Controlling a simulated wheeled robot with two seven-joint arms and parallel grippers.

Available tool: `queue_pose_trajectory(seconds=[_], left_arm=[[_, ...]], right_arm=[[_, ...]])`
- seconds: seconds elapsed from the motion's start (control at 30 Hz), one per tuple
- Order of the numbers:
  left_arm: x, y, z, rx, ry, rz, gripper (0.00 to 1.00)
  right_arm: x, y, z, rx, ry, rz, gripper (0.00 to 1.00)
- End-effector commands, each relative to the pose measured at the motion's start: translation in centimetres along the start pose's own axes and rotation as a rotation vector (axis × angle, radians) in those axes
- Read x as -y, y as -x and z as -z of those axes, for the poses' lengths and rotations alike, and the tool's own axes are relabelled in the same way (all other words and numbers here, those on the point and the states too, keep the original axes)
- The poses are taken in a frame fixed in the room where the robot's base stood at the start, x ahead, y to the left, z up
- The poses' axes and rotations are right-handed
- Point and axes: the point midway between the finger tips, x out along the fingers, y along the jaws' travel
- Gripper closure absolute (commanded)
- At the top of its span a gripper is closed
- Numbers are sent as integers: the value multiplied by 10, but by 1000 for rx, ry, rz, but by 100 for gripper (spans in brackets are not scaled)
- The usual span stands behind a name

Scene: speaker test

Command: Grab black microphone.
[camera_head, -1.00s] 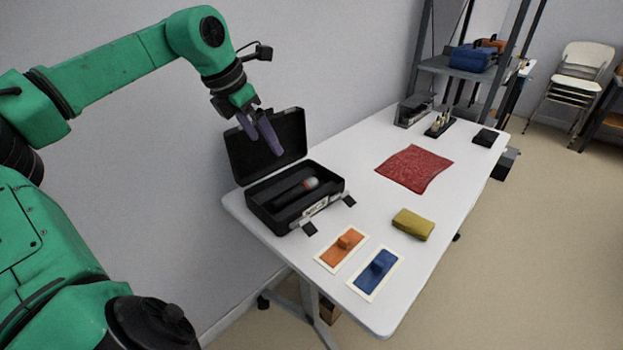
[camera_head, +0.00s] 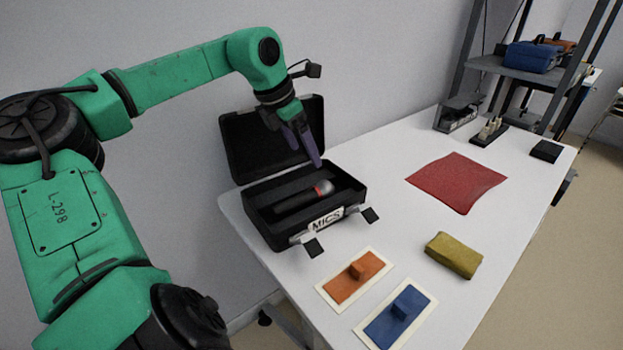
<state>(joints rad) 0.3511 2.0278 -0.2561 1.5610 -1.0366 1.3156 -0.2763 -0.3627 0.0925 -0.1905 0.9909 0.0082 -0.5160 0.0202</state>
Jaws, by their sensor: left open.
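The black microphone (camera_head: 296,201) lies in the open black case (camera_head: 262,232) labelled MICS, at the left end of the white table. Its head, with a red band and a grey grille, points right. My left gripper (camera_head: 306,164) is open and empty. Its purple fingers hang above the case, just behind and above the microphone's head, in front of the raised lid, and appear apart from the microphone. My right gripper is not in view.
An orange block on a card (camera_head: 343,290), a blue block on a card (camera_head: 385,327) and a yellow sponge (camera_head: 453,255) lie in front of the case. A red cloth (camera_head: 456,182) lies to the right. A grey shelf rack (camera_head: 487,64) stands behind the table's far end.

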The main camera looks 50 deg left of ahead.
Motion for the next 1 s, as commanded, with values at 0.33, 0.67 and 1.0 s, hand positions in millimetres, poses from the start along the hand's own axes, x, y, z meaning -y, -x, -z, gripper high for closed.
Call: queue_pose_trajectory(seconds=[0.33, 0.67, 1.0], left_arm=[[0, -71, 1, -4, 0, 2, 5], [2, -120, 2, -2, 0, 2, 5], [2, -119, 1, 0, -1, 1, 66]], right_arm=[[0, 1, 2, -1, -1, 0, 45], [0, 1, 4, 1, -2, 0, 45], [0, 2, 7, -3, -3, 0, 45]])
